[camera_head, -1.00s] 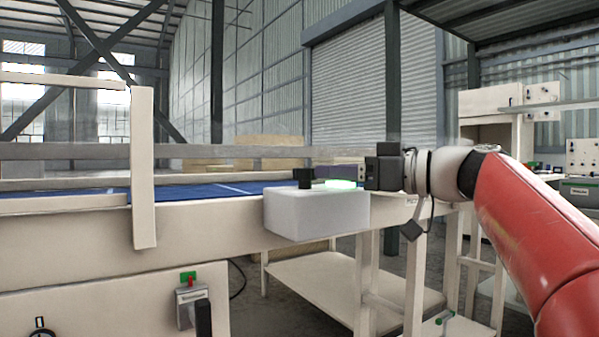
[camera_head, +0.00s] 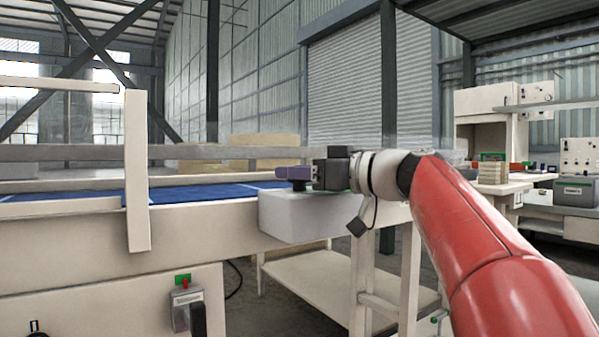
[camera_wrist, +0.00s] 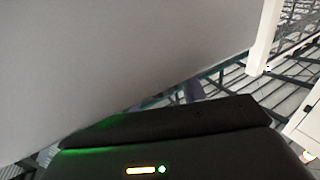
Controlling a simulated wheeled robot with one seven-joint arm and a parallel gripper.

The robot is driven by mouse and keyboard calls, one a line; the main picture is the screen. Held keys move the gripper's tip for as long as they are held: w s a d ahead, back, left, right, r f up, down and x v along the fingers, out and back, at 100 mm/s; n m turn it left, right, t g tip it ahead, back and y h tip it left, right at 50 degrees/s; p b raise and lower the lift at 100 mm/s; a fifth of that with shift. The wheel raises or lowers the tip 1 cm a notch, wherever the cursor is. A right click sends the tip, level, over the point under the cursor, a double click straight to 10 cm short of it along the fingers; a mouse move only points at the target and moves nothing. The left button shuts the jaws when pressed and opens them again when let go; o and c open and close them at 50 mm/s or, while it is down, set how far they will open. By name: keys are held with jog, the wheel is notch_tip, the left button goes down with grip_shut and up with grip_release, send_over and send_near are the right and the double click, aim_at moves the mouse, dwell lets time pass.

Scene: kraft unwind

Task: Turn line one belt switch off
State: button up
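A pale grey control box (camera_head: 300,217) is mounted on the side of the conveyor belt (camera_head: 190,194) in the head view. A small black knob (camera_head: 300,186) shows on its top. My gripper (camera_head: 290,173), with purple fingers, is side-on just above the knob. Whether it touches the knob, and the gap between its fingers, I cannot tell. The green lamp on the box is almost hidden behind my gripper. In the wrist view the black gripper body (camera_wrist: 190,140) carries a green glow, and a large grey surface (camera_wrist: 120,60) fills the upper left; the fingertips and knob cannot be made out.
A cream post (camera_head: 137,170) and rail stand at left. Workbenches with equipment (camera_head: 575,192) stand at right.

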jog(key=c, duration=0.5)
jog(key=shift+s+f+m+t+b, duration=0.1)
jog(key=shift+m+t+b, duration=0.2)
jog(key=shift+t+b, duration=0.15)
jog(key=shift+m+t+h+b, duration=0.9)
jog(key=shift+t+h+b, duration=0.15)
jog(key=shift+h+b, duration=0.1)
jog(key=m+t+h, duration=0.2)
jog(key=h, duration=0.1)
jog(key=shift+m+t+b, duration=0.3)
jog(key=shift+t+b, duration=0.05)
jog(key=shift+t, duration=0.05)
jog(key=shift+r+m+t+h, duration=0.2)
jog(key=shift+m+t+h, duration=0.7)
jog(key=shift+m+h, duration=0.7)
jog(key=shift+a+f+m+t+h+b, duration=0.1)
jog(key=shift+m+t+h+b, duration=0.35)
jog(key=shift+h, duration=0.85)
jog(key=shift+f+m+t+h, duration=0.15)
jog(key=shift+m+h, duration=0.6)
jog(key=shift+h, duration=0.5)
jog(key=shift+m+h+b, duration=0.6)
jog(key=shift+m+h, duration=1)
jog(key=shift+h, duration=1.2)
